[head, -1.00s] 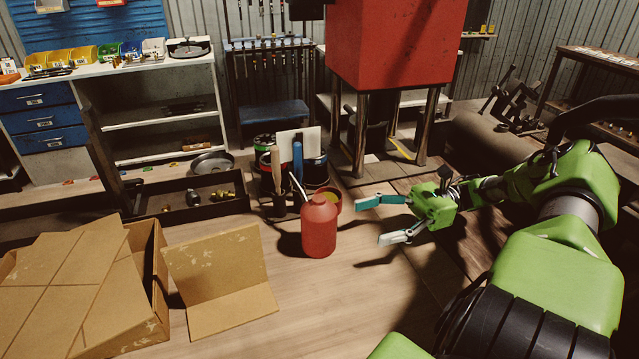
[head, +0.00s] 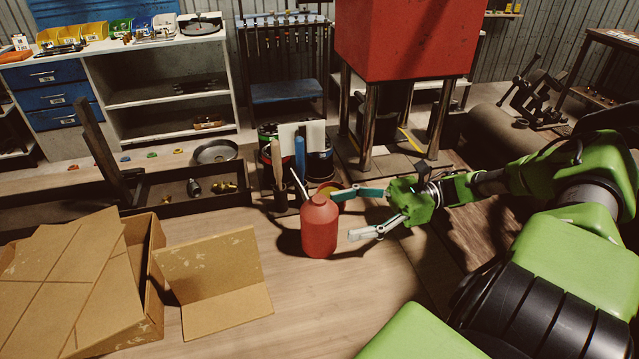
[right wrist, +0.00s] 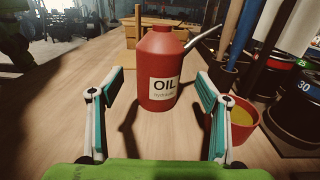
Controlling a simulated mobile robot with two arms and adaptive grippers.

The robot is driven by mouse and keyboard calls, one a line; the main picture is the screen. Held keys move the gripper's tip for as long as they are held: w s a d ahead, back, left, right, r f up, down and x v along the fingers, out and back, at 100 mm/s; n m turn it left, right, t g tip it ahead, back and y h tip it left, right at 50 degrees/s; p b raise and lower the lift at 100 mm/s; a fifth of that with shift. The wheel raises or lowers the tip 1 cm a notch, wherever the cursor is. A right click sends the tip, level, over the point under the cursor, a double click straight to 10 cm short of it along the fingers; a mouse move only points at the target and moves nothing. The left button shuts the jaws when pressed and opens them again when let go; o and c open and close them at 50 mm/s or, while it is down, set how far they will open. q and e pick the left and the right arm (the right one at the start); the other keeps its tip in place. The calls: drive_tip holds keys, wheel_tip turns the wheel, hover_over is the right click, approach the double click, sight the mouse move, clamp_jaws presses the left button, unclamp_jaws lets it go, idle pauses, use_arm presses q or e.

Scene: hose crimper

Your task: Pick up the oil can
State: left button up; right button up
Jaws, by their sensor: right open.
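The red oil can (head: 320,228) stands upright on the wooden bench top, its thin spout pointing up and left in the head view. In the right wrist view the can (right wrist: 163,70) stands ahead between the fingers, its OIL label facing me. My right gripper (head: 366,213) is open, just right of the can, with its fingertips pointing at it. The fingers (right wrist: 158,85) are spread wider than the can, and nothing is held between them. My left gripper is not in view.
A small red pot with yellow contents (right wrist: 232,118) stands close beside the right finger. Tool holders and dark tins (head: 303,160) stand behind the can. An open cardboard box (head: 140,290) and a folded cardboard piece (head: 215,280) lie left. Bench in front is clear.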

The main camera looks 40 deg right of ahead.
sight(326, 218)
drive_tip(key=p+x, duration=0.1)
drive_tip(key=x, duration=0.3)
drive_tip(key=shift+s+r, duration=0.1)
drive_tip(key=shift+w+a, duration=0.3)
drive_tip(key=shift+a, duration=0.2)
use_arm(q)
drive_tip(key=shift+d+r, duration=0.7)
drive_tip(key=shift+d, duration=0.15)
use_arm(e)
drive_tip(key=c, duration=1.6)
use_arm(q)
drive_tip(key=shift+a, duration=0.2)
use_arm(e)
drive_tip(key=shift+o, duration=0.2)
